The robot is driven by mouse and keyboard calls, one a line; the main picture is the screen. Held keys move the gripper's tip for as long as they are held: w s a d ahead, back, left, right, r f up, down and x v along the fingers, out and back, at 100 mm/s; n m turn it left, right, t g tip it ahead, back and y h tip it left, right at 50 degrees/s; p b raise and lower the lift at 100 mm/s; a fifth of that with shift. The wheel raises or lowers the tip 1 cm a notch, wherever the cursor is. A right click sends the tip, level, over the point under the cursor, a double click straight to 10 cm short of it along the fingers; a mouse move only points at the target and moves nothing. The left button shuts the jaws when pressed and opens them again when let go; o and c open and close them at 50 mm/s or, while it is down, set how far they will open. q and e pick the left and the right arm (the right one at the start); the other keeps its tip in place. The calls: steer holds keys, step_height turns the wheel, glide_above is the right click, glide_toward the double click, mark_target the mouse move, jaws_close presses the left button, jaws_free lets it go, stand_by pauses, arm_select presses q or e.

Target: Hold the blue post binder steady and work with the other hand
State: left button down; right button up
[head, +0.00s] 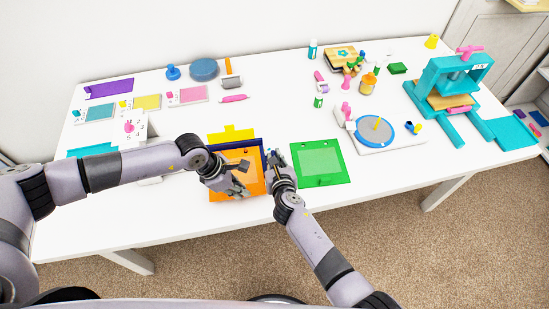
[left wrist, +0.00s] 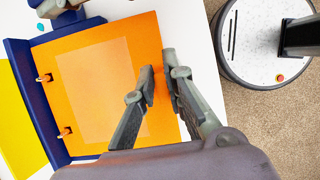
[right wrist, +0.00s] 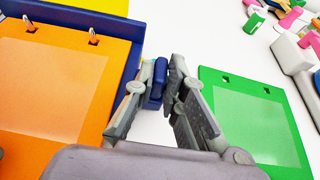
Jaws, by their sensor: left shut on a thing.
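The blue post binder lies open on the white table; its dark blue spine (left wrist: 40,95) shows in the left wrist view and its blue frame (right wrist: 125,60) in the right wrist view. An orange sheet (left wrist: 105,80) with a paler panel sits on its two metal posts. My left gripper (head: 238,180) is shut on the binder's orange edge opposite the spine; its fingertips also show in the left wrist view (left wrist: 160,75). My right gripper (right wrist: 165,70) is at the binder's spine end, its fingers around or beside a small blue part (right wrist: 157,82); contact is unclear.
A green sheet (head: 320,162) with two holes lies just right of my right gripper. A yellow sheet (head: 230,134) lies behind the binder. A blue round turntable (head: 377,131) and a teal press (head: 455,85) stand further right.

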steer(key=shift+f, duration=0.1)
jaws_close()
arm_select(q)
steer(key=shift+s+f, duration=0.1)
arm_select(e)
steer(key=shift+s+f, duration=0.15)
steer(key=shift+f, duration=0.05)
arm_select(q)
steer(key=c, duration=2.2)
jaws_free()
jaws_close()
